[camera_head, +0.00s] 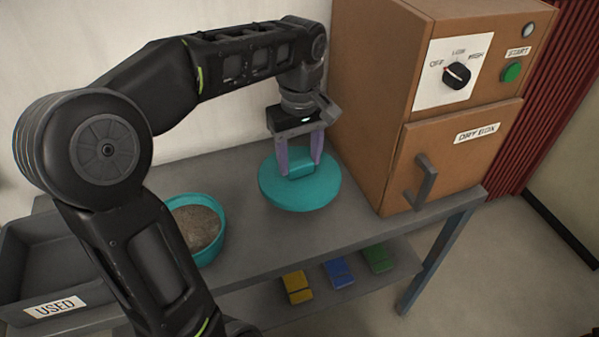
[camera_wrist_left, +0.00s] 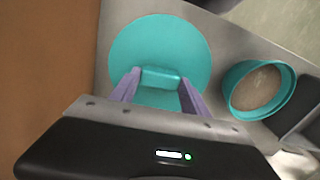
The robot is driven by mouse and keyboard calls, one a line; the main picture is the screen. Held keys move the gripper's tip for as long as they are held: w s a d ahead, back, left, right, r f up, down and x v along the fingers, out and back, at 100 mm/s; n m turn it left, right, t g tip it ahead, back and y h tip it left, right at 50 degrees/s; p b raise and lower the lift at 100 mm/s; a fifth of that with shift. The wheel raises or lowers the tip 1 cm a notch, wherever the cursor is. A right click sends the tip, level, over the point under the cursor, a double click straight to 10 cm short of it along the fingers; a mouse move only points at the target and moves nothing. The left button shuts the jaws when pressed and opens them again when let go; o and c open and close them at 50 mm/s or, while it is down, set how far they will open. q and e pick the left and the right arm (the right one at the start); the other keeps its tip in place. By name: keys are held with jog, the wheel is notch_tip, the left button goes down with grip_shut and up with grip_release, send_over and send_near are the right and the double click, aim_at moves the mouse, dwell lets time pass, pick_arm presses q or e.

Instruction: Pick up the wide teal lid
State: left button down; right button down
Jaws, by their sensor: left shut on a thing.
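The wide teal lid (camera_head: 300,194) is a round disc with a block handle on top, on the grey table beside the brown box. My left gripper (camera_head: 301,174) points down over it and is shut on the lid's handle, with one purple finger at each end. The lid also shows in the left wrist view (camera_wrist_left: 150,43), with the handle (camera_wrist_left: 161,78) between the fingertips. I cannot tell whether the lid touches the table or is slightly above it. My right gripper is not in view.
A teal bowl (camera_head: 216,253) of grey-brown grains stands left of the lid. A grey bin labelled USED (camera_head: 53,306) is at the far left. The brown dry box (camera_head: 385,150) stands close on the right. Yellow, blue and green blocks lie on the lower shelf (camera_head: 400,262).

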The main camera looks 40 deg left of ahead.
pick_arm(q)
jog(key=shift+r, duration=0.4)
dwell(0.3)
